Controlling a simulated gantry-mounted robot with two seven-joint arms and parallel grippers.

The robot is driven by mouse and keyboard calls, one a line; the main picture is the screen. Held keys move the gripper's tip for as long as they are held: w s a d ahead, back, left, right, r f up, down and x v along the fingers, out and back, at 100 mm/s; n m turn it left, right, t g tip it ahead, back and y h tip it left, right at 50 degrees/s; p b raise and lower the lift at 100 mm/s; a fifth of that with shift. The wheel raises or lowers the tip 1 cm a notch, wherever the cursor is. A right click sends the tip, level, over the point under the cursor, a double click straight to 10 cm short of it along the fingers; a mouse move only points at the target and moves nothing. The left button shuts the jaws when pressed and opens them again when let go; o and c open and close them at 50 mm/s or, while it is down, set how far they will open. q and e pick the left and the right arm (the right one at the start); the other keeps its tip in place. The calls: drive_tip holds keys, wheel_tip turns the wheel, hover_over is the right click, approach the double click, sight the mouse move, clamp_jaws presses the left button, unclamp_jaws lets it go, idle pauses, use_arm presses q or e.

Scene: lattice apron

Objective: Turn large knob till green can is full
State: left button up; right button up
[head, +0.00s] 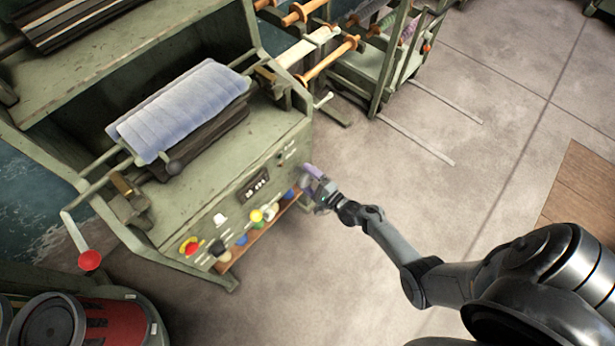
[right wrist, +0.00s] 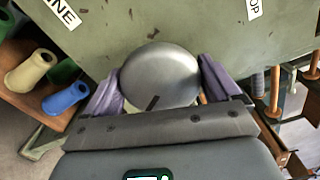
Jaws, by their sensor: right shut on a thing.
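The large knob (right wrist: 160,74) is a smooth grey metal dome on the green machine panel in the right wrist view. My right gripper (head: 309,176) is at the right end of the machine's front panel in the head view. Its two purple fingers are shut on the knob from both sides. The gripper hides most of the knob in the head view. I cannot pick out a plainly green can; a red and black drum (head: 122,322) and a dark round container (head: 48,322) stand at the bottom left. My left gripper is not in view.
A red-ended crank (head: 90,260) juts out at left.

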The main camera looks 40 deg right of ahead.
drive_tip(key=shift+m, duration=0.3)
drive_tip(key=o, duration=0.8)
drive_tip(key=shift+s, duration=0.35)
drive_tip(key=shift+s+d+p, duration=0.2)
drive_tip(key=shift+s+p, duration=0.25)
drive_tip(key=shift+s, duration=1.2)
drive_tip(key=shift+s+d+p, duration=0.15)
drive_tip(key=shift+s+p, duration=0.35)
drive_tip(key=shift+s, duration=1.2)
drive_tip(key=shift+s+d+p, duration=0.2)
drive_tip(key=shift+s+p, duration=0.25)
drive_tip(key=shift+s, duration=1.2)
